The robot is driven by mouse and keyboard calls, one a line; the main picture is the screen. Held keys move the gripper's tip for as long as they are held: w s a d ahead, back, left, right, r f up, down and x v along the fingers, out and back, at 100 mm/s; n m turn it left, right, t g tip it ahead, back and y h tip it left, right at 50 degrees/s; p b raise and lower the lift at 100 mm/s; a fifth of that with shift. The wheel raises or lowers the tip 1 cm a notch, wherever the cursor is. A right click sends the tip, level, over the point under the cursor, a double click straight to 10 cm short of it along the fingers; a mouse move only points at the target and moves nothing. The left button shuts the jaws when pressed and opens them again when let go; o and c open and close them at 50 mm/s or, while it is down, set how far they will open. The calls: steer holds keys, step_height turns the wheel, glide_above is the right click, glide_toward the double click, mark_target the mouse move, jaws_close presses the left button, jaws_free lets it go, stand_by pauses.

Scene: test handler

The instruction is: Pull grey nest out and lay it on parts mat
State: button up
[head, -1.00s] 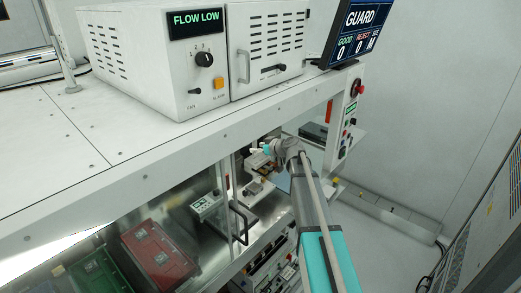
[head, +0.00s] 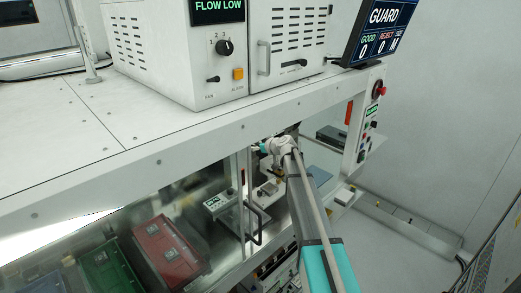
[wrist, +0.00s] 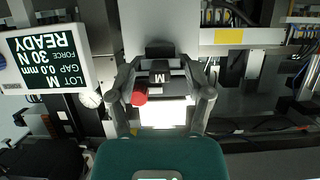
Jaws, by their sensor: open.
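In the wrist view my gripper (wrist: 160,64) is open, with one finger on each side of a small dark grey block (wrist: 159,77) marked M, which appears to be the grey nest. A gap shows beside the block, and I cannot tell whether either fingertip touches it. A red cylinder (wrist: 140,94) and a bright white patch lie just below the block. In the head view my gripper (head: 264,147) is small inside the bay under the counter, and the nest cannot be made out. A bluish flat surface (head: 323,178) right of my arm may be the parts mat.
A display (wrist: 45,62) reading READY stands left of my gripper. The white counter (head: 60,150) overhangs the bay. A door handle (head: 254,225) is close left of my arm. Red (head: 168,250) and green (head: 108,268) trays lie at lower left behind glass.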

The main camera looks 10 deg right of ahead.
steer(key=shift+w+a+f, duration=0.1)
steer(key=shift+w, duration=0.1)
jaws_close()
stand_by(0.3)
